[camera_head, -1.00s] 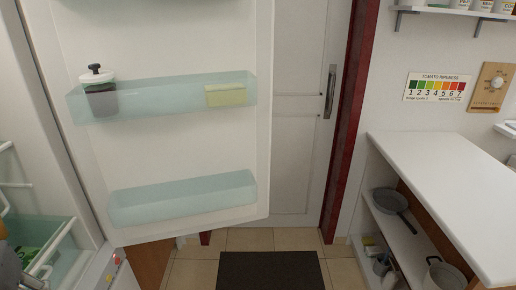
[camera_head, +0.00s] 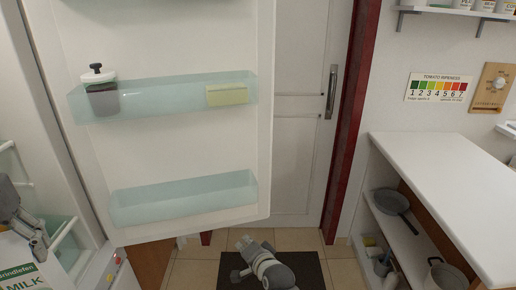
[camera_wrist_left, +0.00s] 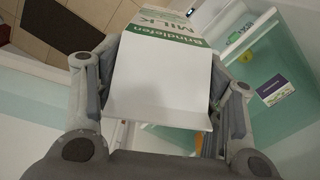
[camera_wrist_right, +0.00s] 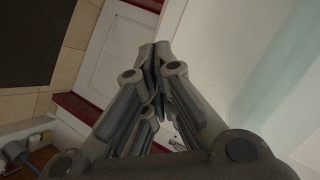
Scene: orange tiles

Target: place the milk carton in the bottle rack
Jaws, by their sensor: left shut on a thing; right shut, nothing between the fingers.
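The milk carton (camera_head: 18,270), white with green print, is at the lower left of the head view, partly cut off by the edge. My left gripper (camera_head: 30,232) is shut on it; the left wrist view shows the carton (camera_wrist_left: 158,88) between both fingers. The open fridge door carries a lower pale teal rack (camera_head: 185,200), which looks empty, and an upper rack (camera_head: 160,100). Which one is the bottle rack, I cannot tell. My right gripper (camera_head: 244,258) is shut and empty, low in front of the door; its fingers meet in the right wrist view (camera_wrist_right: 158,52).
Fridge bins with packages (camera_wrist_left: 275,88) lie beside the carton. A white counter (camera_head: 440,180) stands at right. A dark mat (camera_head: 308,265) lies on the tiles.

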